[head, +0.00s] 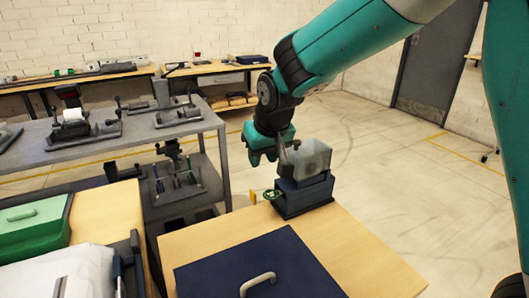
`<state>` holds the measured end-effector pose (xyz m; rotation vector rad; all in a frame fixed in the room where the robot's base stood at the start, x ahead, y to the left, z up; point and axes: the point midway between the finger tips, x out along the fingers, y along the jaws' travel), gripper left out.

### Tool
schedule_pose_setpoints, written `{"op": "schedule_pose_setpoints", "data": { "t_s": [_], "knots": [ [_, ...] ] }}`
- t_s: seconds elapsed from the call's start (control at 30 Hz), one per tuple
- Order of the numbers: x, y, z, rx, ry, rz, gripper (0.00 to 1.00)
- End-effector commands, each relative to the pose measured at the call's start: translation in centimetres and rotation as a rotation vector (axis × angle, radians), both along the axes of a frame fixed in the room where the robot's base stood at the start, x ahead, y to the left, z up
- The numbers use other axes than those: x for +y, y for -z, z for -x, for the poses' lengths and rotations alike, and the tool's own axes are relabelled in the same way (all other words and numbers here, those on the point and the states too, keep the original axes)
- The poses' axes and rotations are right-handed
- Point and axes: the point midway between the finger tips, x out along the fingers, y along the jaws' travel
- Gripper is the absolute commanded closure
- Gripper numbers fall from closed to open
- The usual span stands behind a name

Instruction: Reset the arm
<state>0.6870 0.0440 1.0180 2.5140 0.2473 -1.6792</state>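My teal arm reaches in from the upper right in the head view. My gripper (268,157) hangs at its end, pointing down, just left of and partly behind a small bench device. That device (304,196) has a dark blue base, a cloudy grey block on top and a green handwheel at its left. I cannot tell whether the gripper touches it. The fingers are small and partly hidden, so their opening is unclear. I see no object clearly held.
A wooden table (378,262) in front bears a dark blue lidded case (225,268). At left are a green case (32,225) and a white bag (70,275). A grey metal bench (120,140) with tools stands behind. The floor (390,165) at right is clear, up to a grey door (438,65).

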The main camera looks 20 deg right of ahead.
Motion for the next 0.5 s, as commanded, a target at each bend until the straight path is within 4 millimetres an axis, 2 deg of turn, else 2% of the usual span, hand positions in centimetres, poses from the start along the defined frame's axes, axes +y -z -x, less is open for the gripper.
{"op": "schedule_pose_setpoints", "data": {
  "t_s": [0.13,0.5],
  "knots": [
    [-0.08,-0.94,0.39,0.0,0.0,0.0,0.66],
    [-0.08,-1.31,0.79,0.004,-0.006,-0.002,0.66]
  ]
}}
